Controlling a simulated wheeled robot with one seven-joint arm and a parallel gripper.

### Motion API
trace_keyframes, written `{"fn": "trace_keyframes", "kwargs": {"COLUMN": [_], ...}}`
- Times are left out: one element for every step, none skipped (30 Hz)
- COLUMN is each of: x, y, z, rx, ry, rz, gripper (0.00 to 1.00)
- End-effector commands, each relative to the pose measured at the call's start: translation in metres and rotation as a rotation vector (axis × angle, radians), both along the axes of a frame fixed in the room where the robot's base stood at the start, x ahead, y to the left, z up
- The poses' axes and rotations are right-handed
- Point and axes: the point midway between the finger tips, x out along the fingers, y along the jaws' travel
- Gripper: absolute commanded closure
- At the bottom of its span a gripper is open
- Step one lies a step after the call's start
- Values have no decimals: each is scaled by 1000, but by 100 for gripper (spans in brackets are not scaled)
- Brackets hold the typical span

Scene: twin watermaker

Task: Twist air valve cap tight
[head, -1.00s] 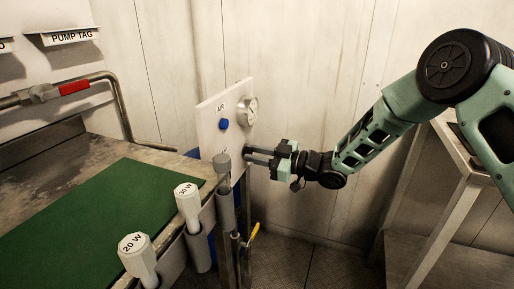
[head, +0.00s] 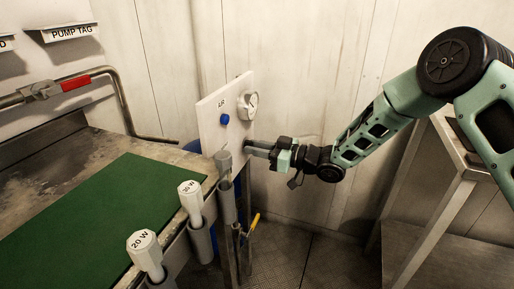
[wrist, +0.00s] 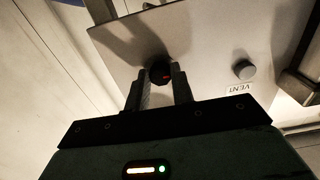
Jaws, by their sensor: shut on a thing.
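A pale upright panel (head: 208,112) stands beyond the workbench, with an AIR label and a blue knob (head: 225,119) on its face. My gripper (head: 249,147) reaches in from the right to the panel's lower right part. In the wrist view, my gripper (wrist: 161,80) is shut on a dark round cap (wrist: 160,70) with a small red mark, against the panel (wrist: 215,40). The fingers partly cover the cap. I cannot tell how tightly the cap sits.
A grey knob (wrist: 244,69) labelled VENT is beside the held cap. A round gauge (head: 247,105) is above my gripper. Handles marked 30 W (head: 190,203) and 20 W (head: 145,254) stand in holders along the bench (head: 95,145). A metal-framed table (head: 430,230) is at right.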

Motion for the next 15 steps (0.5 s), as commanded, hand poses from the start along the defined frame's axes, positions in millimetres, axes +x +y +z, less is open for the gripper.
{"fn": "trace_keyframes", "kwargs": {"x": [0,0,0,0,0,0,0,0,0,0,0,0,0,0,-1], "y": [-1,-1,-1,-1,-1,-1,0,0,0,0,0,0,-1,-2,-4], "z": [-2,-2,-2,-2,-2,-1,-1,-1,-1,-1,-1,-1,-1,0,0], "rx": [-2,-2,-2,-2,-2,-1,-1,-1,-1,-1,-1,-1,-1,-1,-1], "ry": [4,4,4,4,3,3,3,3,1,1,1,1,1,0,0], "rz": [0,-1,-1,-1,-1,-1,-1,0,0,0,0,0,0,-1,-1], "gripper": [99,99,65,57,55,55,55,55,55,55,55,55,55,55,55]}}
